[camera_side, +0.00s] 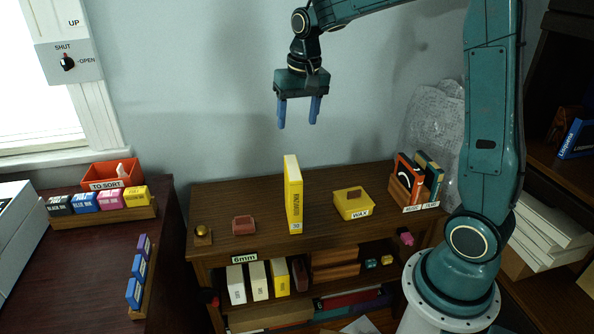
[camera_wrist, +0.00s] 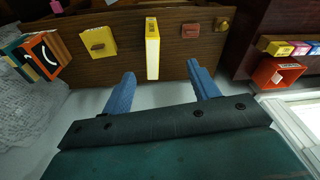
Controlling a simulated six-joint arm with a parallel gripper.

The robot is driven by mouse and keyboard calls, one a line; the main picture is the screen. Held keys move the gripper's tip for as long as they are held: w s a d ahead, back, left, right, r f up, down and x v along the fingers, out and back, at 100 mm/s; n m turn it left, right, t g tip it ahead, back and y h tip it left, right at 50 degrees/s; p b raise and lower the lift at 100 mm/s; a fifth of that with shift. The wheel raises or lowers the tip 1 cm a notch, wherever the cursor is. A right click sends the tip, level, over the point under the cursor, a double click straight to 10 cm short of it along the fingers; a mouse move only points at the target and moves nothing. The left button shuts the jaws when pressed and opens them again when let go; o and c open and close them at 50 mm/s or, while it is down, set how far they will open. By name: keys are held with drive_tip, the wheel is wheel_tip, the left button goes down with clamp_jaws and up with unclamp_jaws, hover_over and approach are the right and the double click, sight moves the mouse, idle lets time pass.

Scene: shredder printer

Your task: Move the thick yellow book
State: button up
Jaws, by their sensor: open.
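The thick yellow book (camera_side: 293,196) stands upright on the top of the wooden shelf unit, its printed spine facing the side camera. In the wrist view the yellow book (camera_wrist: 152,47) shows from above as a narrow block, with its pale top edge toward me. My gripper (camera_side: 299,125) hangs above the shelf top, higher than the book, with its blue fingers pointing down. In the wrist view my gripper (camera_wrist: 159,72) is open and empty. The book lies beyond the fingertips, roughly centred between them, and is not touched.
A brass bell-like item (camera_side: 202,232) sits at the left edge. Books in a labelled rack (camera_side: 418,180) stand at the right. The shelf top (camera_side: 265,190) around the book is clear.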

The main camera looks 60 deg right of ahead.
sight(293, 167)
drive_tip(key=w+d+f+m+g, duration=0.1)
drive_tip(key=w+d+f+m, duration=0.2)
drive_tip(key=w+d+f, duration=0.3)
wheel_tip(293, 167, down, 4)
drive_tip(key=shift+w+d+f+g, duration=0.1)
drive_tip(key=shift+w+d+g, duration=0.25)
drive_tip(key=shift+d, duration=0.65)
drive_tip(key=shift+f, duration=0.1)
drive_tip(key=shift+f, duration=6.75)
clamp_jaws()
